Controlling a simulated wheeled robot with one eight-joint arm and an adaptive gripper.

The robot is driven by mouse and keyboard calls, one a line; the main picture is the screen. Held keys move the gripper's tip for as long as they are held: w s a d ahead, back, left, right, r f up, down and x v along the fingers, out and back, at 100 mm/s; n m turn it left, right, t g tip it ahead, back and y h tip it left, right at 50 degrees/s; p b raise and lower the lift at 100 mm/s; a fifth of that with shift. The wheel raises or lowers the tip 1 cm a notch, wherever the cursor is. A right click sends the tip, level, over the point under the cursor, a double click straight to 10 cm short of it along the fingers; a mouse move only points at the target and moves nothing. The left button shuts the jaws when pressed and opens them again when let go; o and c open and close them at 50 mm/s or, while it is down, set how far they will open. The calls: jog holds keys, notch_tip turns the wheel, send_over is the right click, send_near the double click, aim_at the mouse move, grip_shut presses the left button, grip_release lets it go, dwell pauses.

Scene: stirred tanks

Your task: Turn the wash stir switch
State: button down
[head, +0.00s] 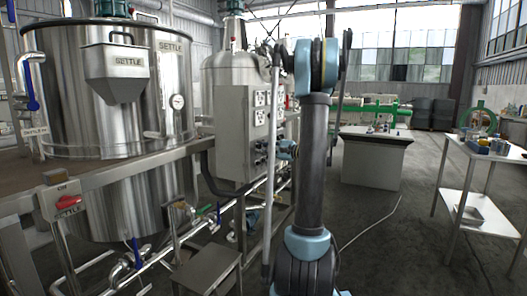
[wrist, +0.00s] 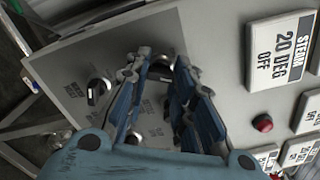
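A grey control box (head: 247,130) is fixed beside the steel tank in the head view, with dark knobs on its lower part. In the wrist view its panel (wrist: 215,70) is tilted and close. My gripper (wrist: 158,66) is open, with its fingertips on either side of a dark knob (wrist: 161,72). I cannot tell whether they touch it. A second knob (wrist: 98,90) lies to the left and a third (wrist: 135,136) lower down, partly hidden by a finger. The small labels are too blurred to tell which knob is the wash stir switch. In the head view my gripper (head: 284,150) is small, at the box's right side.
A red button (wrist: 262,123) and a "STEAM 20 DEG OFF" sign (wrist: 280,50) are on the panel. The large settle tank (head: 110,90), a red switch (head: 68,203) and pipes stand left. A white table (head: 470,190) stands right, with open floor before it.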

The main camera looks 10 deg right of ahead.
jog(key=shift+n, duration=5.9)
jog(key=shift+s+f, duration=0.1)
